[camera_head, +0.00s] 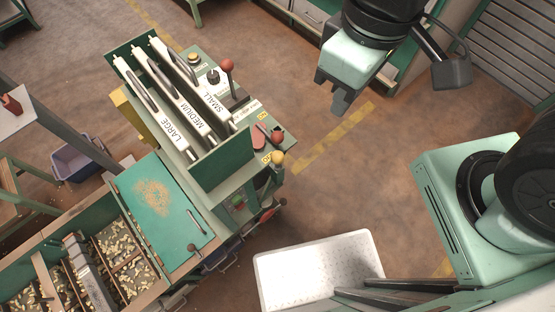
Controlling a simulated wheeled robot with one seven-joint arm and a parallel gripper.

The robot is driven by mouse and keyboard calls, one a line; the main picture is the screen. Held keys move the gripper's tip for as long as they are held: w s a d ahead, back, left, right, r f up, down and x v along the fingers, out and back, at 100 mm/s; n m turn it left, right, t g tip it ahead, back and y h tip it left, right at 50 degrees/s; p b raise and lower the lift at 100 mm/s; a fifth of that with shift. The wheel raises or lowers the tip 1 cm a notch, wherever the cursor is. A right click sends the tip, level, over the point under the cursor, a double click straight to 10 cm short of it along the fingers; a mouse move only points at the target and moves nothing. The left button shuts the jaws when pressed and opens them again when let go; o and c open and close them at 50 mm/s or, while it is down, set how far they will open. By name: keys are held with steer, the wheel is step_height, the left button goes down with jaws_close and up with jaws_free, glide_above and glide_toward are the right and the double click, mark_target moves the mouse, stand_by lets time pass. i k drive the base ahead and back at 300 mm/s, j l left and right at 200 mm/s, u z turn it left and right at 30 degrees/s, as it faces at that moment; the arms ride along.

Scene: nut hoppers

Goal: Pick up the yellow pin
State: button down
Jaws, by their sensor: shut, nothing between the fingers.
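A small yellow round-headed piece (277,158), which looks like the yellow pin, stands at the front right corner of the green machine (222,160). Its lower part is hard to make out at this size. My gripper (340,104) hangs at the upper middle, up and to the right of the yellow piece and well apart from it. Its dark fingers are shut with nothing between them.
The machine has levers marked LARGE, MEDIUM and SMALL, a red-knobbed lever (227,66) and a yellowish knob (194,58). A hopper (40,249) with nuts stands lower left. A white perforated tray (318,264) is at bottom centre. Brown floor (360,185) between is clear.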

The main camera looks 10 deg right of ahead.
mark_target(276, 157)
steer(key=k+j+z, duration=0.1)
steer(key=k+j, duration=0.25)
steer(key=j, duration=0.15)
steer(key=k+j+z, duration=0.15)
steer(key=k+j, duration=0.25)
steer(key=j, duration=0.1)
